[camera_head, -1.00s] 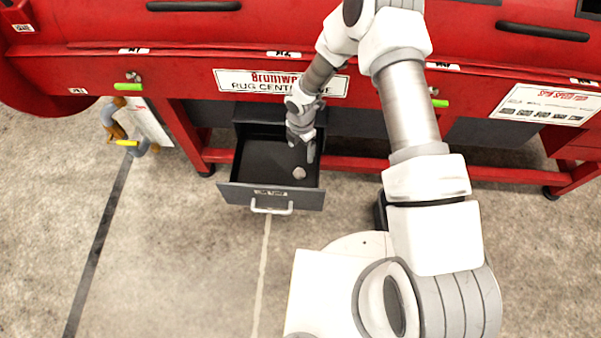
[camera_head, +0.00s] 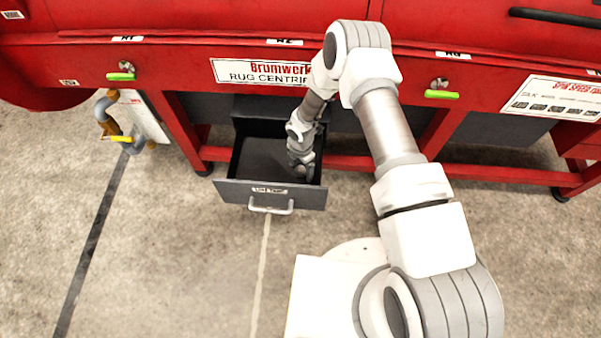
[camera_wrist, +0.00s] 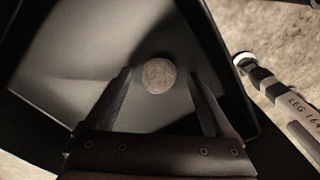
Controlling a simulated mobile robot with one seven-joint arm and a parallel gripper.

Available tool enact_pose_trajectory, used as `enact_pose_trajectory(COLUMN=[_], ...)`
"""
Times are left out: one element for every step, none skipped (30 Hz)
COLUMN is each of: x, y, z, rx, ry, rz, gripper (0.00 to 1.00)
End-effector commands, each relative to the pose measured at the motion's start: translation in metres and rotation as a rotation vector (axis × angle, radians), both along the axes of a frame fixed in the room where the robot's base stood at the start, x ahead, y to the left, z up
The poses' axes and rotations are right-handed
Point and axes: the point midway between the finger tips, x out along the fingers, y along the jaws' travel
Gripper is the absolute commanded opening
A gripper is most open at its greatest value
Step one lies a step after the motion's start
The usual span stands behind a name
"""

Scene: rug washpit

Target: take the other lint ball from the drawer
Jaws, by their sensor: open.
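The grey drawer (camera_head: 232,188) under the red machine is pulled open, with a pale bar handle on its front. In the wrist view, one round greyish lint ball (camera_wrist: 159,75) lies on the bare drawer floor (camera_wrist: 90,50). My gripper (camera_wrist: 160,82) is open, with its fingers either side of the ball near their tips; I cannot tell whether they touch it. In the head view, my gripper (camera_head: 301,172) is down inside the drawer near its right front, and the ball is mostly hidden there.
The red rug centrifuge (camera_head: 215,40) spans the back above the drawer. Pipes with yellow handles (camera_head: 122,138) are at left. The floor in front is clear.

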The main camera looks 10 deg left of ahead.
Motion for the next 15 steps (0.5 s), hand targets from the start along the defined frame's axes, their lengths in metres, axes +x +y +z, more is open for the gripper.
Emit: enact_pose_trajectory(x=[0.0005, 0.0006, 0.0006, 0.0006, 0.0006, 0.0004, 0.0004, 0.0004, 0.0004, 0.0004, 0.0004, 0.0004, 0.0004, 0.0004, 0.0003], y=[0.0005, 0.0006, 0.0006, 0.0006, 0.0006, 0.0005, 0.0005, 0.0005, 0.0005, 0.0005, 0.0005, 0.0005, 0.0005, 0.0005, 0.0005], z=[-0.0021, -0.0017, -0.0011, -0.0009, -0.0008, -0.0008, -0.0008, -0.0007, -0.0007, -0.0007, -0.0007, -0.0007, -0.0007, -0.0007, -0.0007], rx=[0.001, 0.001, 0.002, 0.002, 0.002, 0.001, 0.001, 0.001, 0.001, 0.001, 0.001, 0.001, 0.001, 0.001, 0.001], ry=[-0.001, -0.002, -0.001, -0.001, -0.001, -0.001, -0.001, -0.001, -0.001, -0.001, -0.001, -0.001, -0.001, -0.001, -0.001], rz=[0.000, 0.000, 0.000, 0.000, 0.000, 0.000, 0.000, 0.000, 0.000, 0.000, 0.000, 0.000, 0.000, 0.000, 0.000], gripper=[0.87, 0.87, 0.87, 0.87, 0.87, 0.87, 0.82, 0.77, 0.69, 0.64, 0.59, 0.51, 0.46, 0.41, 0.33])
